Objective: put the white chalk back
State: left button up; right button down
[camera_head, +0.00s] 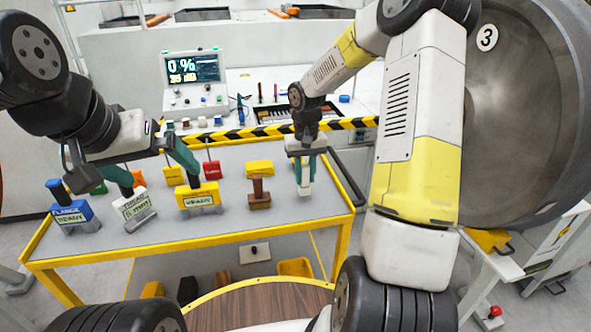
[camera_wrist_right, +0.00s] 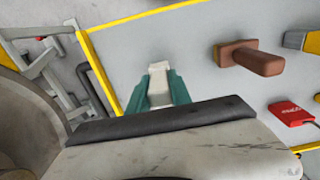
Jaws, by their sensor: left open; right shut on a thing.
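The white chalk (camera_head: 304,188) is a small pale block between the teal fingers of my right gripper (camera_head: 305,172), over the right end of the grey-topped cart (camera_head: 235,228). In the right wrist view the chalk (camera_wrist_right: 158,80) sits between the two teal fingertips (camera_wrist_right: 162,92) and points away from the palm. I cannot tell whether its lower end touches the cart top. My left gripper (camera_head: 152,170) is open and empty, with its fingers spread above the left part of the cart, over the labelled blocks.
On the cart stand a blue block (camera_head: 72,215), a white-green block (camera_head: 134,208), a yellow block (camera_head: 198,197) and a brown handled block (camera_head: 259,200). A yellow piece (camera_head: 259,168) and red pieces (camera_head: 212,170) lie behind.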

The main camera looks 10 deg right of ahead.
notch_tip(320, 180, down, 2)
jog(key=shift+f, duration=0.2)
jog(key=c, duration=1.2)
grip_release()
jog(key=shift+o, duration=0.2)
notch_tip(320, 180, up, 12)
jog(key=shift+r, duration=0.1)
jog(key=s+r+t, duration=0.2)
jog(key=s+r, duration=0.2)
jog(key=s, duration=0.4)
jog(key=s+a+r+t+y, duration=0.1)
jog(key=s+r, duration=0.3)
jog(key=s, duration=0.4)
jog(key=s+a+r+t+y, duration=0.1)
jog(key=s+r+t, duration=0.2)
jog(key=s+r, duration=0.2)
jog(key=s, duration=0.3)
jog(key=shift+s+a, duration=0.1)
